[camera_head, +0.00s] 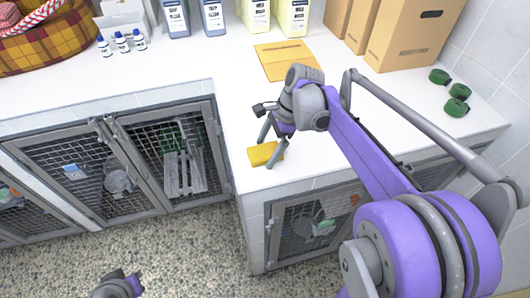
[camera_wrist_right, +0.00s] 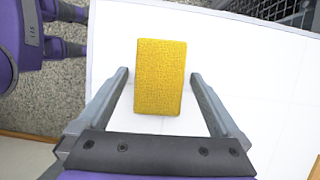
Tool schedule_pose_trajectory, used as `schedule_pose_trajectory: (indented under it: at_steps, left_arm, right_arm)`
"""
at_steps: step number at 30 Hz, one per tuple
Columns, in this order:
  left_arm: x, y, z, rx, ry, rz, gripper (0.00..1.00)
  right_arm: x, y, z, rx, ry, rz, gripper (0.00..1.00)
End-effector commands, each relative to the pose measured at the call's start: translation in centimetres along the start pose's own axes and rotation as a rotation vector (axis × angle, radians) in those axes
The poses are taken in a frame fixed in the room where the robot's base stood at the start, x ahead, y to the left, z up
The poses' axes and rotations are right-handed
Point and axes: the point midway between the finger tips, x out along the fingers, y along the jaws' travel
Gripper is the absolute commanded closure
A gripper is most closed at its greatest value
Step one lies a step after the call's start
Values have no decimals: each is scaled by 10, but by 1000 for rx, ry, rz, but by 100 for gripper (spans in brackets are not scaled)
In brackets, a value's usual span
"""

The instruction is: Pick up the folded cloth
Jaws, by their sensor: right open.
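The folded cloth (camera_head: 265,153) is a small, thick yellow rectangle lying flat near the front edge of the white counter. In the right wrist view the cloth (camera_wrist_right: 159,76) sits between the two fingers, with a gap on each side. My right gripper (camera_head: 273,145) is open above the cloth, its fingers pointing down; it also shows in the wrist view (camera_wrist_right: 160,100). It holds nothing. Part of my left wrist (camera_head: 118,286) shows at the bottom left of the head view, low over the floor; its fingers are not clear there.
A tan folder (camera_head: 288,60) lies behind the cloth. Bottles (camera_head: 213,17), cardboard boxes (camera_head: 415,35), green rolls (camera_head: 457,107) and a plaid-lined basket (camera_head: 45,42) stand on the counter (camera_head: 225,75). Mesh-door kennels (camera_head: 165,160) are below. The counter around the cloth is clear.

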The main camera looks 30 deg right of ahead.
Motion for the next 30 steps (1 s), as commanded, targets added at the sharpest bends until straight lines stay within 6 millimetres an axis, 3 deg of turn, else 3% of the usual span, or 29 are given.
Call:
schedule_pose_trajectory:
  at_steps: [12,25,30]
  left_arm:
    - [3,0,4,0,-3,0,100]
    - [2,0,3,0,-3,0,100]
    - [2,0,3,0,-3,0,100]
  right_arm:
    - [4,0,-2,0,0,1,0]
    - [3,0,-1,0,0,0,77]
    - [3,0,-1,0,0,0,77]
